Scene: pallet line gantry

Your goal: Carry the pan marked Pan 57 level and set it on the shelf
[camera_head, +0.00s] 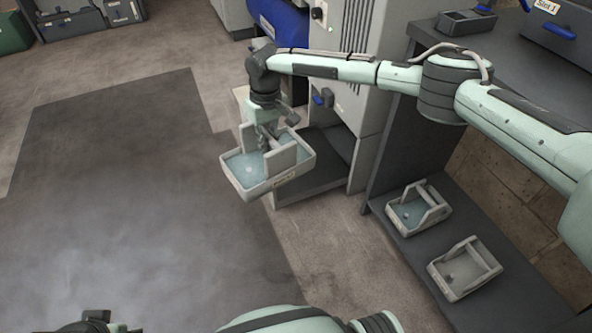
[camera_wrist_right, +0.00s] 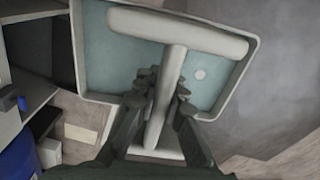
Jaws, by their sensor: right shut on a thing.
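My right gripper (camera_head: 266,140) is shut on the handle of a grey pan (camera_head: 277,187) and holds it up in the middle of the head view. The pan has a raised centre handle, pale blue liquid and a small pale round thing inside. It looks roughly level. Its front label is too small to read. In the right wrist view my right gripper (camera_wrist_right: 162,95) closes around the handle bar (camera_wrist_right: 168,85) of the pan (camera_wrist_right: 88,50). A dark low shelf (camera_head: 318,178) in the grey cabinet is just right of the pan. My left gripper's fingers are not seen.
Two similar pans stand on a long dark low shelf (camera_head: 405,245) at the right: one with liquid (camera_head: 418,212), one seemingly empty (camera_head: 465,270). The grey cabinet (camera_head: 365,75) stands behind the held pan. A dark floor mat (camera_head: 130,190) lies clear at the left.

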